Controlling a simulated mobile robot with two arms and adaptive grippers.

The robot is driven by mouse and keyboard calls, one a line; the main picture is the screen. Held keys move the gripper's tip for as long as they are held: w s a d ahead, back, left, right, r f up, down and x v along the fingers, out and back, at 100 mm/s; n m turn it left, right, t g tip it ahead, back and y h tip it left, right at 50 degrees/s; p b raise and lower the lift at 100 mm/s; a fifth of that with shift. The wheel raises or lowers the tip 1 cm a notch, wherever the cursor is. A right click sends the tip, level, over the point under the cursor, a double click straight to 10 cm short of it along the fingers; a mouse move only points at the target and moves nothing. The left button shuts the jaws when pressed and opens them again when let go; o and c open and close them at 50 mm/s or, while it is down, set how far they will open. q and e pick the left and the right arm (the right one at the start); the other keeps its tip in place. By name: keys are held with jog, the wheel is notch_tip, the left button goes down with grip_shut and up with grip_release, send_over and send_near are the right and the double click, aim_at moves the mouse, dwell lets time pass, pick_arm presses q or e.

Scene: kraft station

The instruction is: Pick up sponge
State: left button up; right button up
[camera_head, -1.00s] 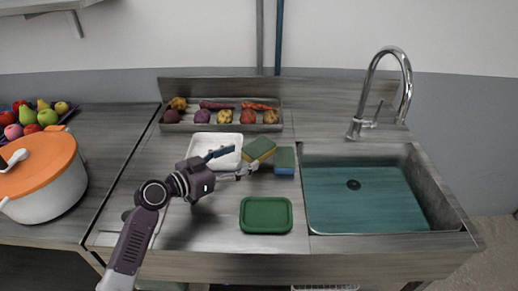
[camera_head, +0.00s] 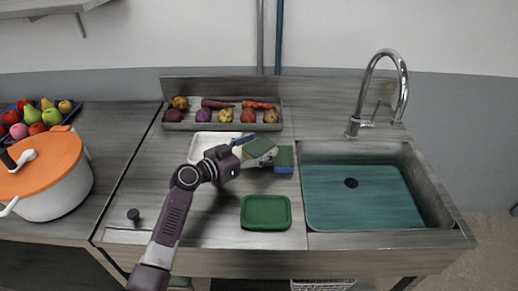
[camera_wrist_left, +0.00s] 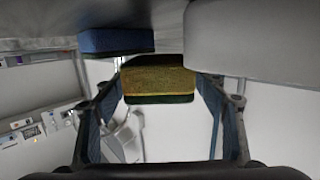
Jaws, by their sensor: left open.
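A green and yellow sponge (camera_head: 260,146) lies on the counter between the white tray and the sink. A second sponge, green on top and blue below (camera_head: 284,160), lies just right of it. My left gripper (camera_head: 257,153) is open at the first sponge. In the left wrist view, the yellow face of that sponge (camera_wrist_left: 158,82) shows between the two spread fingers (camera_wrist_left: 158,105), with gaps on both sides. The blue side of the other sponge (camera_wrist_left: 115,41) shows at upper left there. The head view does not clearly show contact. My right gripper is out of view.
A white tray (camera_head: 195,150) stands left of the sponges. A green dish (camera_head: 266,224) lies in front of them. The sink (camera_head: 330,225) is at right. A vegetable tray (camera_head: 190,126) stands behind, and an orange-lidded pot (camera_head: 52,195) at far left.

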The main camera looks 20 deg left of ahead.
pick_arm(q)
jog(key=c, duration=0.8)
jog(key=shift+c, duration=0.3)
